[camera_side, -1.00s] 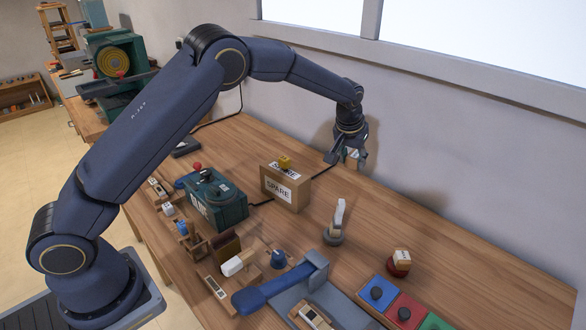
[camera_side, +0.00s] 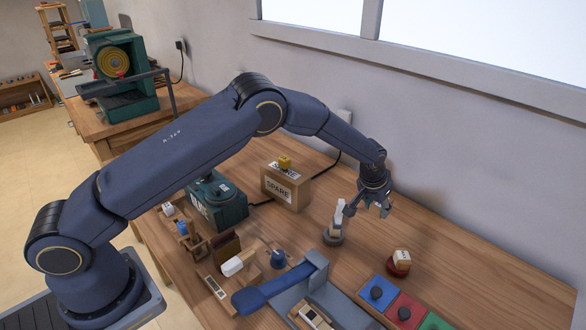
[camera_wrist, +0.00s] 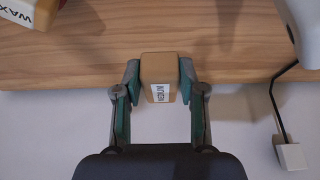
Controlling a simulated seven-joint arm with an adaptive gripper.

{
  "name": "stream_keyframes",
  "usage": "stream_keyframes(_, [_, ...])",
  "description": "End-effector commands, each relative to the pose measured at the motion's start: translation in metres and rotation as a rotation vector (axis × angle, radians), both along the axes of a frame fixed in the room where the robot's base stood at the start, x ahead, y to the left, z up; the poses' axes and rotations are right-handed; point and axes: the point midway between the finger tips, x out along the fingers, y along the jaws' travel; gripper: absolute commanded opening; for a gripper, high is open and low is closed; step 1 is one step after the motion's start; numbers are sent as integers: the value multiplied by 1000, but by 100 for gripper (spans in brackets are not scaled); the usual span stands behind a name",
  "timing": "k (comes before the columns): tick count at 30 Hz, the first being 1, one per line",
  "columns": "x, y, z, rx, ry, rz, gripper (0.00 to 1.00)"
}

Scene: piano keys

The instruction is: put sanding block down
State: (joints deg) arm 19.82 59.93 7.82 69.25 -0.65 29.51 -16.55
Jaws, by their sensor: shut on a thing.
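My gripper (camera_side: 374,207) hangs above the back part of the workbench, near the wall and right of the white-topped piece on a round grey base. In the wrist view my gripper (camera_wrist: 160,80) is shut on a small tan block (camera_wrist: 160,70) with a white lettered label, which I take as the sanding block. The two fingers press on its left and right sides. In the wrist view it appears over the strip of bench beside the wall. In the side view the block is too small and covered by the fingers to make out clearly.
The white-topped piece (camera_side: 337,222) stands close left of my gripper. A labelled block on a red base (camera_side: 399,263) stands to the front right. The SPARE box (camera_side: 286,187) is further left. Red, blue and green panels (camera_side: 404,311) lie in front. Bare bench (camera_side: 480,270) lies right.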

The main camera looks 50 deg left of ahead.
Motion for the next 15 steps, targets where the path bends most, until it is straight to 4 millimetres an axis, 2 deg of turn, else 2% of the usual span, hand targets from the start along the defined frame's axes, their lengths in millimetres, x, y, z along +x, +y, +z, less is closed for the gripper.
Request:
stream_keyframes(3, [0, 0, -21, 0, 0, 1, 6])
stream_keyframes(8, [1, 0, -34, 0, -2, 1, 6])
stream_keyframes(15, [0, 0, -66, 0, 0, 1, 6])
